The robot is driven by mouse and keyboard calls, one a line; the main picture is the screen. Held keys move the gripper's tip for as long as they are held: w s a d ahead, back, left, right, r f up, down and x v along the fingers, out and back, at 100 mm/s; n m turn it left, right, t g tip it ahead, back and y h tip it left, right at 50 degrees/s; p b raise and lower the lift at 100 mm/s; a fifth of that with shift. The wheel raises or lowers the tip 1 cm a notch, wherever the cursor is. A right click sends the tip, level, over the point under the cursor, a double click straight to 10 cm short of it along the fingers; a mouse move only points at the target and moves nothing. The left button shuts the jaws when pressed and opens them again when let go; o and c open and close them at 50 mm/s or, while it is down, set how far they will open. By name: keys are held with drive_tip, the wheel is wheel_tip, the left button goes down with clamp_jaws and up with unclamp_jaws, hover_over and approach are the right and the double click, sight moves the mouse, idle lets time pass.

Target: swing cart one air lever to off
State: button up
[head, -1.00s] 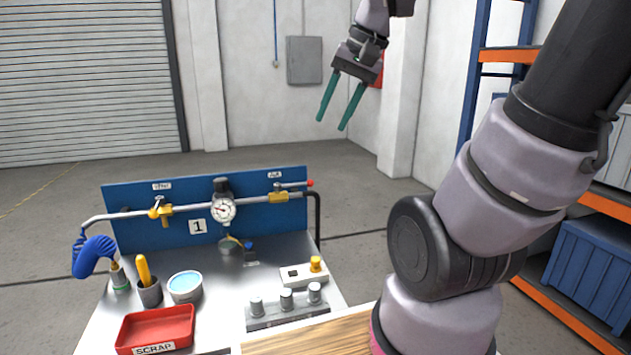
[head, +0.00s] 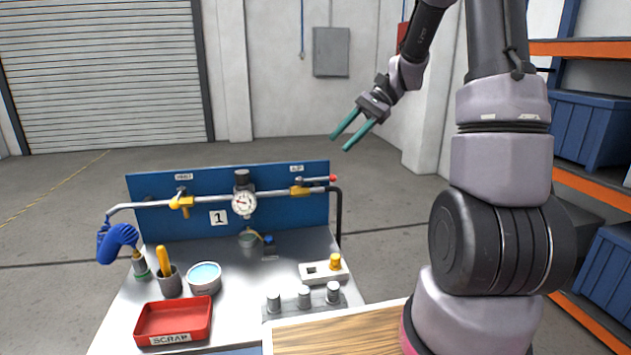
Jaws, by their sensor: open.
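The cart one panel (head: 284,222) is blue with a "1" plate on it. Its air valve (head: 299,191) is a yellow body on the pipe at the panel's right, under a small label that seems to read AIR.
A second yellow valve (head: 181,203) sits at the panel's left, with a gauge (head: 244,204) between. Shelving (head: 585,190) stands right.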

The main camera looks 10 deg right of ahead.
drive_tip(key=w+d+f+m+y, duration=0.25)
drive_tip(key=w+f+y, duration=0.25)
drive_tip(key=w+f, duration=0.25)
drive_tip(key=m+t+y, duration=0.2)
drive_tip(key=m+y, duration=0.1)
drive_tip(key=m, duration=0.1)
approach(304, 181)
drive_tip(key=a, duration=0.6)
drive_tip(key=shift+w+a+f, duration=0.25)
drive_tip(key=shift+a, duration=0.05)
clamp_jaws()
idle(0.7)
